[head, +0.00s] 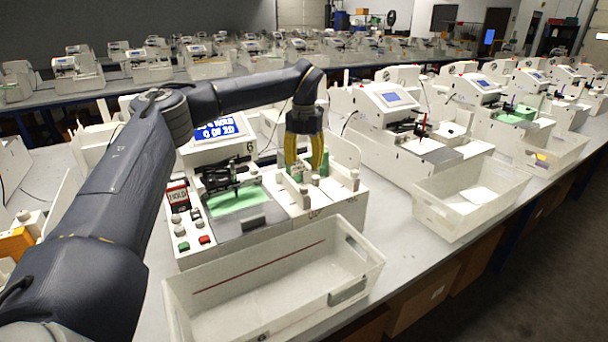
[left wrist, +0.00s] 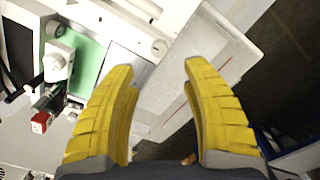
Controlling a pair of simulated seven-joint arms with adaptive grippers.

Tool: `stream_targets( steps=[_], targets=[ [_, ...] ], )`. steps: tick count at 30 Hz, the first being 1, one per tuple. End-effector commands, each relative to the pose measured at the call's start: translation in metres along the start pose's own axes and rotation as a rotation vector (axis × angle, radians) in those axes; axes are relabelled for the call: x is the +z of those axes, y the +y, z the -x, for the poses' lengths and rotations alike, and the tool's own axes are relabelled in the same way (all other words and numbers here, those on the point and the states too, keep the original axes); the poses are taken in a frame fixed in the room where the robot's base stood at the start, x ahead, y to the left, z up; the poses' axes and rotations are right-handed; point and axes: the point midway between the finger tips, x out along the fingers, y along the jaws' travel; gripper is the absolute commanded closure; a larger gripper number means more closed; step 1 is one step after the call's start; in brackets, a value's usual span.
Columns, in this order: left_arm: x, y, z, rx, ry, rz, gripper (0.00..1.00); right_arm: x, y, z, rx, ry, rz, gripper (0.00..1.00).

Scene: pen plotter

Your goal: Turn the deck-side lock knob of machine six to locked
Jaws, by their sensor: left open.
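Machine six (head: 212,155) stands in front of me with a "6" beside its lit screen (head: 218,130). Its white right-hand deck carries pale upright knobs, one at the front (head: 305,197) and one at the right (head: 355,180). I cannot tell which is the deck-side lock knob, nor its setting. My left gripper (head: 308,168) points down over this deck, yellow fingers apart and apparently empty. My right gripper is out of view.
A white open bin (head: 270,290) stands before the machine. The green sheet (head: 238,200) and pen carriage (head: 222,178) lie left of the deck. A red HOLD sign (head: 177,195) and several buttons sit at the left. A neighbouring plotter (head: 400,115) stands to the right.

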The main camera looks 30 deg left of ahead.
Motion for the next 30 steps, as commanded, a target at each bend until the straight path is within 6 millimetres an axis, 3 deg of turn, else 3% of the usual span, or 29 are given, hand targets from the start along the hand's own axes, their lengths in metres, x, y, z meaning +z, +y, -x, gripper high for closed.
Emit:
stream_targets(
  steps=[9,24,27,30],
  targets=[
    [0.000,0.000,0.025,0.001,0.001,0.001,0.52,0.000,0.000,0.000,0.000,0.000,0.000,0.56],
    [0.000,0.000,0.026,0.000,0.001,-0.001,0.52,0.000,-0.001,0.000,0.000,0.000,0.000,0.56],
    [0.000,-0.008,0.022,-0.011,0.005,-0.015,0.52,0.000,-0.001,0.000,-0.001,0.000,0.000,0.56],
    [0.000,-0.032,0.010,-0.052,0.019,-0.056,0.52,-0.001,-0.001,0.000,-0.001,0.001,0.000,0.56]
  ],
)
